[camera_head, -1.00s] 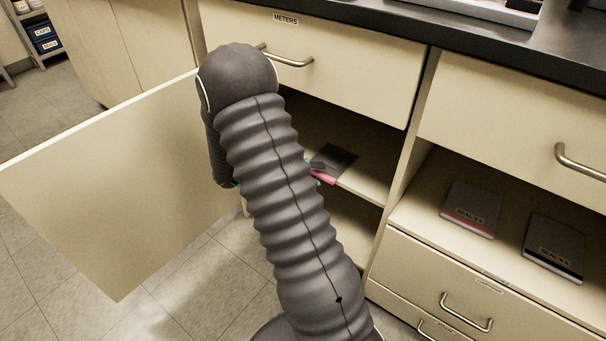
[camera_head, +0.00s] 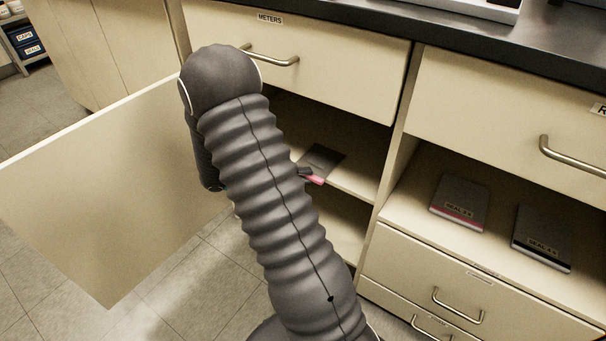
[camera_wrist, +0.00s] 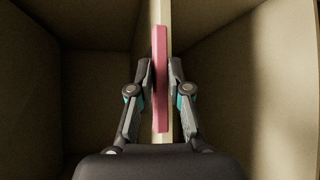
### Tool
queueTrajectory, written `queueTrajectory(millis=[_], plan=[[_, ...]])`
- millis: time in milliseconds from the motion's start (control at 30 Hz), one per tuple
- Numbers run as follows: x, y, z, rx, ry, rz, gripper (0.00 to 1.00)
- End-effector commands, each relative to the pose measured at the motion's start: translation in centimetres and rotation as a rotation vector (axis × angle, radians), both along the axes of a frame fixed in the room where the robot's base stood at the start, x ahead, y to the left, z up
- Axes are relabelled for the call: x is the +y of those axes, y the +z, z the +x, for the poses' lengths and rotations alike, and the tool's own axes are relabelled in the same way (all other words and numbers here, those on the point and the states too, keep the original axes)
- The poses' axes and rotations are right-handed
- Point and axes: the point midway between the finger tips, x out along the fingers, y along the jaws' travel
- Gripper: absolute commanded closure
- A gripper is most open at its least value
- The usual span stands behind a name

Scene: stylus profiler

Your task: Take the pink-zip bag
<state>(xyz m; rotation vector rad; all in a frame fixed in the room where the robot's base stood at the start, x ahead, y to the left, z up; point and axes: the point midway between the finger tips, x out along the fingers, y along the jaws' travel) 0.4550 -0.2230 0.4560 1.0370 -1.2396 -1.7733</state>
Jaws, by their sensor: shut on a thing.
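The pink-zip bag (camera_head: 324,158) is a flat dark grey bag with a pink front edge, lying on the shelf inside the open cabinet below the METERS drawer. In the wrist view its pink edge (camera_wrist: 160,112) stands as a narrow strip between my fingers. My gripper (camera_wrist: 161,72) is shut on this edge, one finger on each side. In the head view my arm hides most of the gripper; only a dark fingertip shows at the bag's front edge.
A second pink-edged bag (camera_head: 459,202) and a black-edged bag (camera_head: 543,237) lie on the open shelf to the right. The open cabinet door (camera_head: 100,190) stands left of my arm. The METERS drawer (camera_head: 340,70) is shut above the bag. A vertical divider separates the compartments.

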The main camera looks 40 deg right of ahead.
Motion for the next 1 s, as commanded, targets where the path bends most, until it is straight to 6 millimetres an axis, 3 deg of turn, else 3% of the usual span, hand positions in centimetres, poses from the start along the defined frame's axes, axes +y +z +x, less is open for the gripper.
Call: queueTrajectory(millis=[233,533,567,667,1000], plan=[[1.2,-0.1,-0.4,0.002,-0.004,0.001,1.0],[1.4,-0.1,-0.4,0.002,-0.005,0.001,1.0],[1.4,-0.1,-0.4,0.002,-0.005,0.001,0.75],[1.4,-0.1,-0.4,0.002,-0.005,0.001,0.53],[1.6,0.0,-0.3,0.0,-0.004,0.0,0.53]])
